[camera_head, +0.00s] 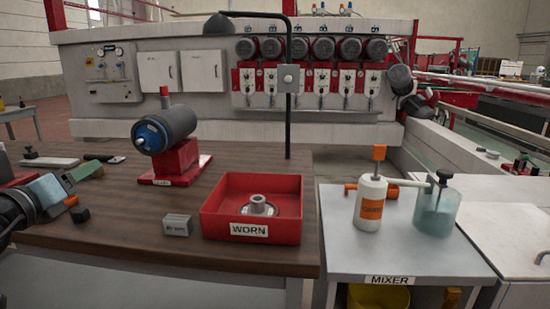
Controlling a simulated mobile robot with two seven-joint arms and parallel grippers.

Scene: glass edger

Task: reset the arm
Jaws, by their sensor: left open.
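My left arm comes in at the left edge of the head view, and its dark gripper (24,206) is partly cut off by the frame. The gripper is open, low over the left end of the wooden bench (130,236). A light blue block (47,189) shows right beside it; I cannot tell whether they touch. A small orange piece (71,200) and a small dark block (81,214) lie just to its right. My right gripper is not in view.
A red WORN tray (250,229) holds a metal wheel (258,206). A blue-grey motor (166,129) stands on a red base behind. A grey block (177,225) is left of the tray. The MIXER table (345,252) bears a white bottle (370,204) and a jar (437,212).

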